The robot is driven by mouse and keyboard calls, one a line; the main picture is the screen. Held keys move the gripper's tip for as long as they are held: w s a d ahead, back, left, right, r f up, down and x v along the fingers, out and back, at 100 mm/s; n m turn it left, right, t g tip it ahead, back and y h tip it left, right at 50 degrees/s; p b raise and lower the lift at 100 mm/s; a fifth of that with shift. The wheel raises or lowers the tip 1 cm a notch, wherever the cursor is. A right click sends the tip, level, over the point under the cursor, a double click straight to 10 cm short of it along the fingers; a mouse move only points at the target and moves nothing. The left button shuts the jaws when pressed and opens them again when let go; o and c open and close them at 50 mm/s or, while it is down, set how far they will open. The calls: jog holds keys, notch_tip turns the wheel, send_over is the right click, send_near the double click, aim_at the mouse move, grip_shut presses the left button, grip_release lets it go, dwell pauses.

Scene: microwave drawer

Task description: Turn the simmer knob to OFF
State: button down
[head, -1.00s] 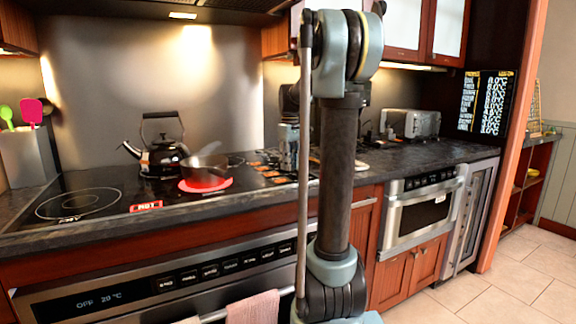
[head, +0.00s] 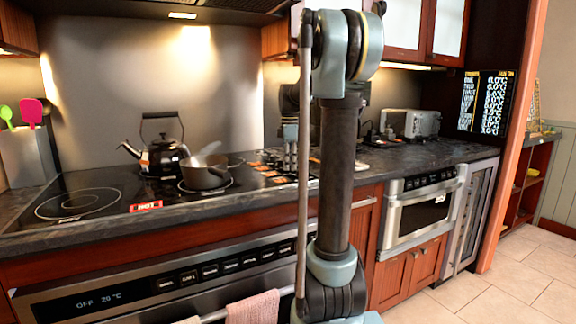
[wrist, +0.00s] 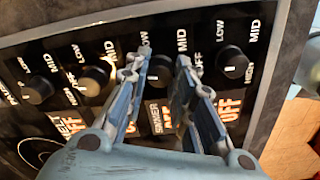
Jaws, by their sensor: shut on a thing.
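The simmer knob (wrist: 160,72) is a black round knob on the stove's control strip, above a label reading SIMMER with orange-red lettering partly hidden by my fingers. In the wrist view my gripper (wrist: 159,64) has one finger on each side of this knob and is shut on it. The burner under the pan (head: 204,172) is dark.
Other black knobs stand close on both sides, one at the right (wrist: 232,62) and one at the left (wrist: 92,82). A black kettle (head: 163,155) stands behind the pan on the cooktop. A toaster (head: 410,123) stands on the counter at the right.

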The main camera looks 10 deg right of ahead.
jog(key=shift+n, duration=0.6)
jog(key=c, duration=1.3)
grip_release()
jog(key=shift+c, duration=0.2)
jog(key=shift+r, duration=0.1)
notch_tip(320, 180, up, 12)
